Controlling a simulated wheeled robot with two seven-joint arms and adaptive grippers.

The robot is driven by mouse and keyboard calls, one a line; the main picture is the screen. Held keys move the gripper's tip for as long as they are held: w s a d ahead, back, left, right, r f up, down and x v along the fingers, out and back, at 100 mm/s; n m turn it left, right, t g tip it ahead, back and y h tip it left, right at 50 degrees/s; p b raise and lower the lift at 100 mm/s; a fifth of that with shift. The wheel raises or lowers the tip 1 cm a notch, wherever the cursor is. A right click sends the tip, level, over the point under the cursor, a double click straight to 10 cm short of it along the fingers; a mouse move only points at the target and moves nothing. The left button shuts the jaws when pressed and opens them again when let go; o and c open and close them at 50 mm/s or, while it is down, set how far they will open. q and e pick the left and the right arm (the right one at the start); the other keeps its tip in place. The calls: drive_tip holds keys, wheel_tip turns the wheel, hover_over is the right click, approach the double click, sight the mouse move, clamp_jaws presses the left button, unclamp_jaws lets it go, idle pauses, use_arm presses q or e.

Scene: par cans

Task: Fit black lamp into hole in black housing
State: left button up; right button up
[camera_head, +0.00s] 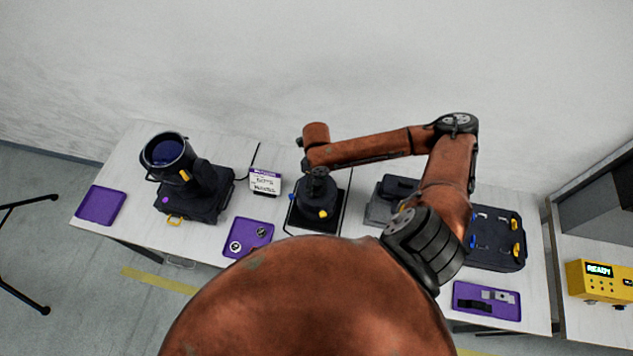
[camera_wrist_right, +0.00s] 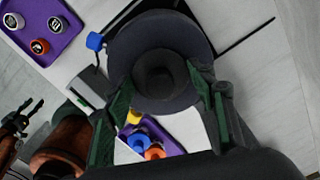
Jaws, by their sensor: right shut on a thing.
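My right gripper (camera_head: 317,178) stands over the black housing (camera_head: 304,214) at the middle of the table. The housing has a yellow knob and a blue knob. In the right wrist view my right gripper (camera_wrist_right: 170,100) is shut on a dark, round, stepped piece, which I take for the black lamp (camera_wrist_right: 160,75). Its green-padded fingers lie on both sides. A wide dark disc surrounds the lamp in that view. Whether the lamp sits in the hole cannot be told; the gripper hides it from the head view. A dark claw shape at the wrist view's left edge may be my left gripper.
A par can (camera_head: 172,157) on a black base stands left, beside a small sign (camera_head: 265,182). A purple tray (camera_head: 232,246) with round pieces lies near the front. A black case (camera_head: 497,255) and another purple tray (camera_head: 470,308) are right. A yellow box (camera_head: 600,283) reads READY.

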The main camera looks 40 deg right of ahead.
drive_tip(key=shift+f, duration=0.35)
drive_tip(key=o, duration=1.4)
wheel_tip(320, 180, up, 12)
